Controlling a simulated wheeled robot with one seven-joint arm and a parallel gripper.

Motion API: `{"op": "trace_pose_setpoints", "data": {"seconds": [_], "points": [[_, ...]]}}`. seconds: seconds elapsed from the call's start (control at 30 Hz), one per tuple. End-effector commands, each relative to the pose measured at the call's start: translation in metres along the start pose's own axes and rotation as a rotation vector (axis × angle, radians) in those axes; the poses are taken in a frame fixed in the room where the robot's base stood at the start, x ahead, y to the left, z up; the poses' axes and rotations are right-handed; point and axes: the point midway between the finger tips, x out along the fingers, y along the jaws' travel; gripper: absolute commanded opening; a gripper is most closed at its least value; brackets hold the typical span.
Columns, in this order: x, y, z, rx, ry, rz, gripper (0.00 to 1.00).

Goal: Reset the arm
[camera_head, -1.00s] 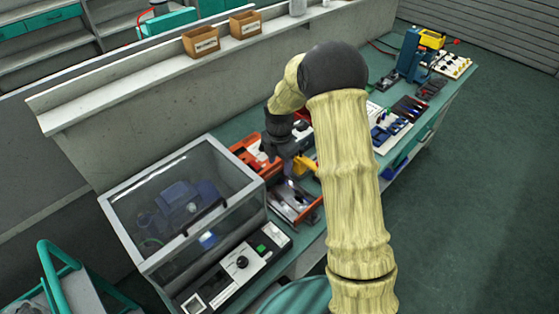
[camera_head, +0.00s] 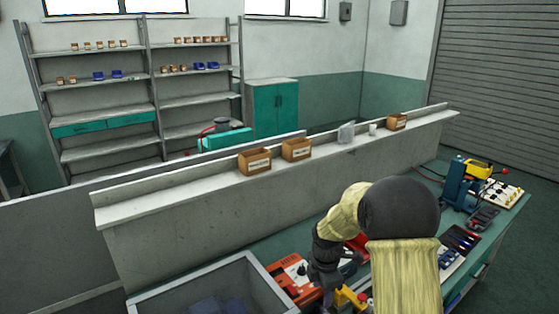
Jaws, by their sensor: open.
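My arm reaches up from the bottom right, with its dark elbow over the workbench (camera_head: 262,245). My gripper (camera_head: 328,283) hangs low over the bench beside a red-orange tray (camera_head: 288,270). A yellow part (camera_head: 350,298) shows just right of the gripper. My arm hides much of the bench behind it, and the fingertips are small and partly hidden. I cannot tell whether the gripper touches anything.
A ledge behind the bench carries cardboard boxes (camera_head: 255,161). A blue press (camera_head: 457,185) and tool trays (camera_head: 460,240) are on the right. Shelves (camera_head: 100,150) stand at the back.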

Motion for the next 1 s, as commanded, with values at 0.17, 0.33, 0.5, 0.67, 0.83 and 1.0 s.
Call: {"op": "trace_pose_setpoints", "data": {"seconds": [0.17, 0.33, 0.5, 0.67, 0.83, 1.0], "points": [[-0.026, -0.036, -0.004, 0.352, -0.007, 0.039, 0.53], [-0.046, -0.071, -0.008, 0.703, 0.002, 0.079, 0.53], [-0.061, -0.109, -0.013, 1.056, 0.026, 0.118, 0.53], [-0.071, -0.147, -0.019, 1.390, 0.065, 0.152, 0.53], [-0.077, -0.182, -0.025, 1.708, 0.116, 0.176, 0.53], [-0.078, -0.197, -0.028, 1.847, 0.141, 0.183, 0.53]]}}
